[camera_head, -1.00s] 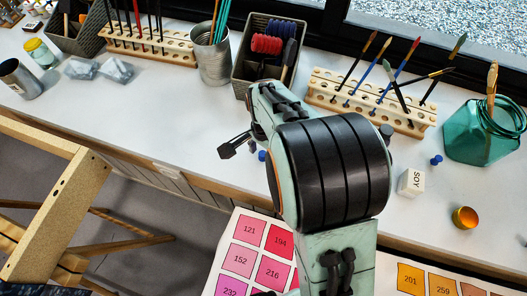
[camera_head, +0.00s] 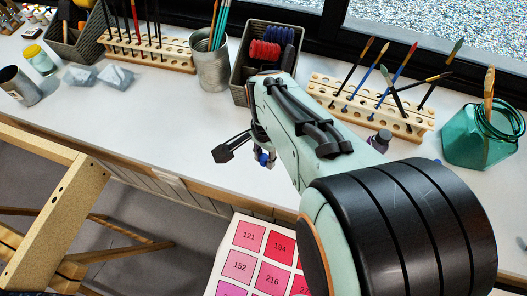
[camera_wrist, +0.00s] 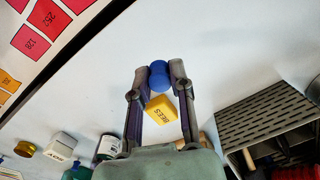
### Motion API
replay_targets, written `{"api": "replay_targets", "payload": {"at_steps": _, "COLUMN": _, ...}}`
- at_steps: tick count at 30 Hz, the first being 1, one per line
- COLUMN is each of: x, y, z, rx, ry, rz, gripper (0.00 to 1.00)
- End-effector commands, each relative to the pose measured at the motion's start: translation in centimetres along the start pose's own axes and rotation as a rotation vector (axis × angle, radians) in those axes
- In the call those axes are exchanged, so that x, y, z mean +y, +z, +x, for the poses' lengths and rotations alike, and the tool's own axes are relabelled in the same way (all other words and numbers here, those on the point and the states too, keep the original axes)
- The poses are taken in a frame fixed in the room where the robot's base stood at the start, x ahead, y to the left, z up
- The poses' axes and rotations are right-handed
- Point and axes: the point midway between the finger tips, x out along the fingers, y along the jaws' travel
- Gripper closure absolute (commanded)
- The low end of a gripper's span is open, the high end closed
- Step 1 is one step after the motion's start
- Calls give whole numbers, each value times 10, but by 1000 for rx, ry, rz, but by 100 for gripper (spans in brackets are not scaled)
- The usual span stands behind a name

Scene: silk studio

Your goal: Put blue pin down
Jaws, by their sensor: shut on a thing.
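The blue pin (camera_wrist: 159,74) is between the two fingertips of my gripper (camera_wrist: 159,70) in the wrist view, with a finger against each side. My gripper is shut on it. In the head view the blue pin (camera_head: 263,159) shows as a small blue spot below my arm, near the front edge of the white table (camera_head: 190,125). My arm hides most of the gripper there. I cannot tell whether the pin touches the table.
A yellow BEES block (camera_wrist: 161,109) shows between the fingers, behind the pin. The wire basket (camera_wrist: 265,115), white SOY block (camera_wrist: 62,145) and numbered colour chart (camera_wrist: 45,30) lie around. A brush rack (camera_head: 370,110) stands at the back.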

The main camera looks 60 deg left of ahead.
Motion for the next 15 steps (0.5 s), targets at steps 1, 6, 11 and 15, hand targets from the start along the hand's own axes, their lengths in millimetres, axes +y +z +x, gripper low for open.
{"api": "replay_targets", "payload": {"at_steps": 1, "x": 9, "y": 7, "z": -16, "rx": 5, "ry": -5, "rz": 0, "gripper": 94}}
{"api": "replay_targets", "payload": {"at_steps": 6, "x": 44, "y": 36, "z": -44, "rx": 4, "ry": -2, "rz": 2, "gripper": 95}}
{"api": "replay_targets", "payload": {"at_steps": 11, "x": 69, "y": 58, "z": -57, "rx": 2, "ry": 0, "rz": 0, "gripper": 95}}
{"api": "replay_targets", "payload": {"at_steps": 15, "x": 80, "y": 68, "z": -64, "rx": 1, "ry": -2, "rz": 3, "gripper": 95}}
